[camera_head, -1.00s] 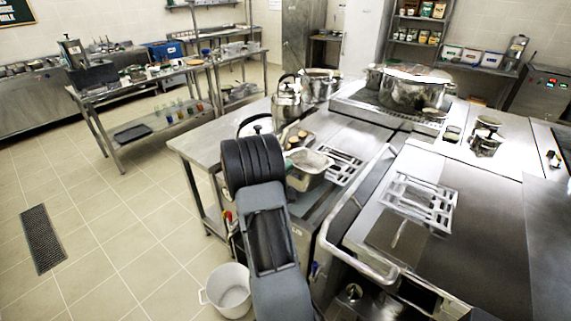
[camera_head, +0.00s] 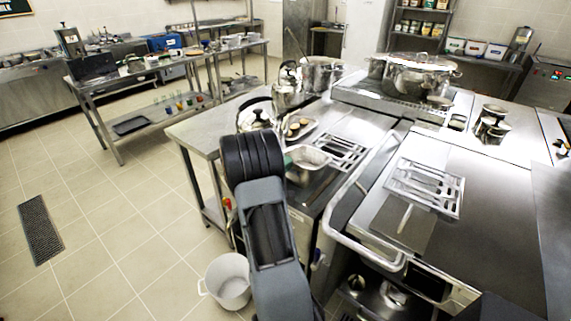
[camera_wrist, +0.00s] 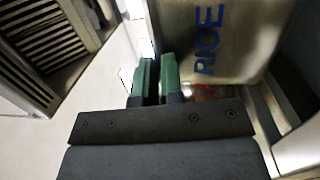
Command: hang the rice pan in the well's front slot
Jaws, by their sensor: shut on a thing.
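The rice pan (camera_wrist: 210,40), bare metal with blue RICE lettering on its wall, fills the upper right of the wrist view. My gripper (camera_wrist: 156,75) has two green fingers close together at the pan's left edge, shut on it; the exact contact is hard to see. In the head view a rectangular metal pan (camera_head: 308,158) shows just right of my arm, over the counter's front; it seems to be the same pan, but its lettering is not visible there.
A kettle (camera_head: 288,88) stands farther back. A metal rail (camera_head: 340,215) runs along the right. A white bucket (camera_head: 229,281) stands on the floor.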

